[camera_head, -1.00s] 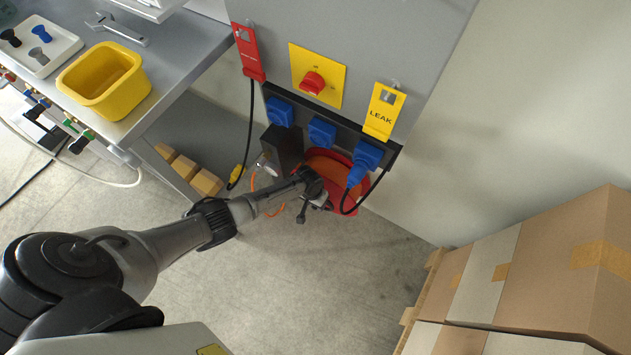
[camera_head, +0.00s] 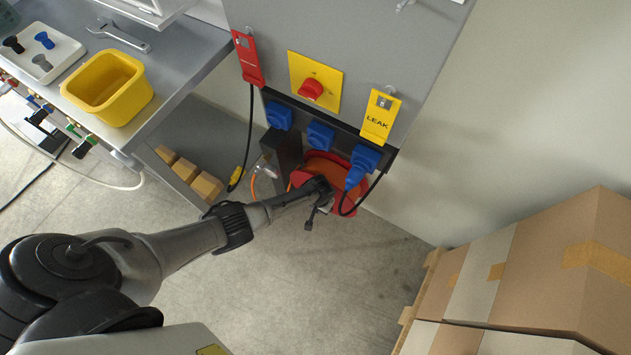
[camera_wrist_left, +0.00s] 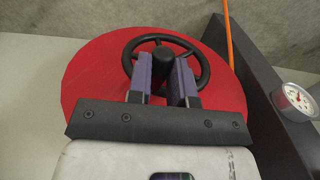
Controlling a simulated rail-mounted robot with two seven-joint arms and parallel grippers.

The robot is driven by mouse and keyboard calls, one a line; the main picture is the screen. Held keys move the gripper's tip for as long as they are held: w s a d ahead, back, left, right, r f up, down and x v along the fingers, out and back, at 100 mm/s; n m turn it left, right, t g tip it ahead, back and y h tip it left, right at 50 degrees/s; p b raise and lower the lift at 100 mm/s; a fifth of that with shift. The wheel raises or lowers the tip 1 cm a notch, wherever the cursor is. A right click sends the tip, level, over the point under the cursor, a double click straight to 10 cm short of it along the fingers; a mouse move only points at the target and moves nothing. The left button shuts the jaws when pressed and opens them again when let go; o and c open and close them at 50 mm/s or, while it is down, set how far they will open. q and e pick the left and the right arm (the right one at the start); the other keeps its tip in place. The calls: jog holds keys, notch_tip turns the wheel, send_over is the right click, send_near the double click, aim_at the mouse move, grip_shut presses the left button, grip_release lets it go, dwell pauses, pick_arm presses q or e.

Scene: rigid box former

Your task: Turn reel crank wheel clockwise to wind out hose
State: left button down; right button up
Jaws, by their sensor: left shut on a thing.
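The hose reel (camera_head: 352,209) is red with orange hose on it and sits low under the grey cabinet; its red side disc (camera_wrist_left: 90,70) fills much of the left wrist view. The black crank wheel (camera_wrist_left: 201,58) stands in front of that disc, with a dark hub at its middle. My left gripper (camera_wrist_left: 165,66) is shut on the crank wheel, its two purple-padded fingers over the wheel's near part beside the hub. In the head view my left gripper (camera_head: 318,190) covers most of the wheel. An orange hose (camera_wrist_left: 229,45) runs past the disc. My right gripper is not in view.
A pressure gauge (camera_wrist_left: 298,97) sits on a dark post (camera_wrist_left: 262,105) right of the wheel. Blue sockets (camera_head: 320,136) and a black cable hang above the reel. Cardboard boxes (camera_head: 545,255) stand at right, a workbench (camera_head: 185,60) at left. The floor between is clear.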

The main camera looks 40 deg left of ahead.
pick_arm(q)
jog(key=shift+d+f+y, duration=0.15)
jog(key=shift+d+y, duration=0.2)
jog(key=shift+y, duration=0.15)
jog(key=c, duration=1)
grip_release()
jog(key=r+p, duration=0.3)
jog(key=r, duration=0.2)
jog(key=r+p, duration=0.2)
jog(key=shift+w+d+r+p, duration=0.1)
jog(key=shift+d+r+p, duration=0.15)
jog(key=shift+d+p, duration=0.15)
